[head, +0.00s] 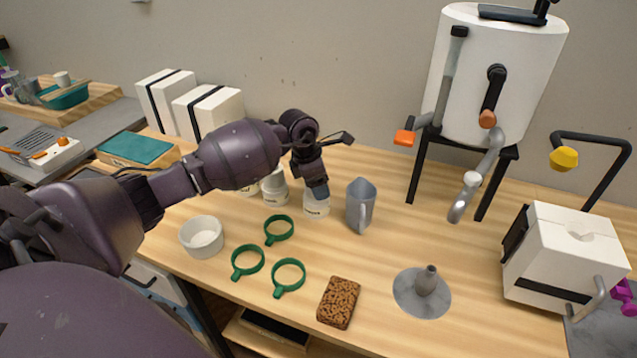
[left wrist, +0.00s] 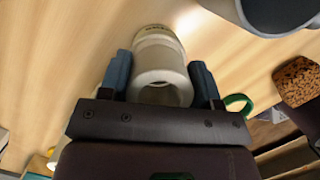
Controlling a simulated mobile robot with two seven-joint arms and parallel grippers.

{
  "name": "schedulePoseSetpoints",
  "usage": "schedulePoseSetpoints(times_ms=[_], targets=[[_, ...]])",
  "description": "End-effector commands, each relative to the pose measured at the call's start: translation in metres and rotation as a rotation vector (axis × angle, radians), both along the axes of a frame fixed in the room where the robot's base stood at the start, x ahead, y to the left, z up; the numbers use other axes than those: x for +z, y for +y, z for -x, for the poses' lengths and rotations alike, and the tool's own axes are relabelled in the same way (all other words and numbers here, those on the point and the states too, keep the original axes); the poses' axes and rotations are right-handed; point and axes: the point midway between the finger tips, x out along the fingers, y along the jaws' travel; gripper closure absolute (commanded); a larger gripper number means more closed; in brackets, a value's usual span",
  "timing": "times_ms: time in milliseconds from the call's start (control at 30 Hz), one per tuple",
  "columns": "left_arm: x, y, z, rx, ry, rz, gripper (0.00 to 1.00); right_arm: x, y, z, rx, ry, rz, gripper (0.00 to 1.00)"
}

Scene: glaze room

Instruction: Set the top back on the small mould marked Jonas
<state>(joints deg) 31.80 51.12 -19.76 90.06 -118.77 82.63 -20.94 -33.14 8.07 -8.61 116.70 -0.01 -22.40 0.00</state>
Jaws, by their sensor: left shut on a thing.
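My left gripper (head: 318,192) points down over a small white mould (head: 316,210) with dark lettering, too small to read in the head view. In the left wrist view, the blue fingers of the left gripper (left wrist: 160,82) are shut on the pale, round mould top (left wrist: 160,76), which has a wide hole. The lettered mould body (left wrist: 155,42) is in line with the top; I cannot tell whether they touch all round. Another white lettered mould (head: 275,192) stands just left, partly behind my arm. My right gripper is out of view.
A grey jug (head: 360,206) stands close right of the mould. Three green rings (head: 279,229), a white bowl (head: 202,237), a brown sponge-like block (head: 339,302) and a grey funnel (head: 423,290) lie in front. Strapped white blocks (head: 208,107) stand behind. A white tank (head: 490,80) stands back right.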

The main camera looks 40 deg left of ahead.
Motion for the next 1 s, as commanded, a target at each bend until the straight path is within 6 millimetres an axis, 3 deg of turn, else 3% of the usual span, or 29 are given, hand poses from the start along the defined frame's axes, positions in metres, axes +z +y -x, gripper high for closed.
schedulePoseSetpoints(times_ms=[400,433,600,767,900,1000], targets=[[-0.0007,-0.0001,0.0001,-0.001,0.000,0.001,0.71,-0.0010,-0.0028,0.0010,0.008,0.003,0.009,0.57],[-0.0007,-0.0001,0.0001,-0.001,0.000,0.001,0.38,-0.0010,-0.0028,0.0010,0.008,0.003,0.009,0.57],[-0.0008,-0.0002,0.0001,0.000,0.001,0.001,0.13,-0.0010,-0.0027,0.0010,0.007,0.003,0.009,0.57],[-0.0009,-0.0001,0.0002,0.000,0.001,0.001,0.13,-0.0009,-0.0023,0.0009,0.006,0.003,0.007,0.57],[-0.0012,-0.0002,0.0003,0.000,0.001,0.000,0.00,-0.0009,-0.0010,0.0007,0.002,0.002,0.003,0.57],[-0.0012,-0.0002,0.0003,0.000,0.001,0.000,0.00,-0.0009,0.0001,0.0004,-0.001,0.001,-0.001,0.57]])
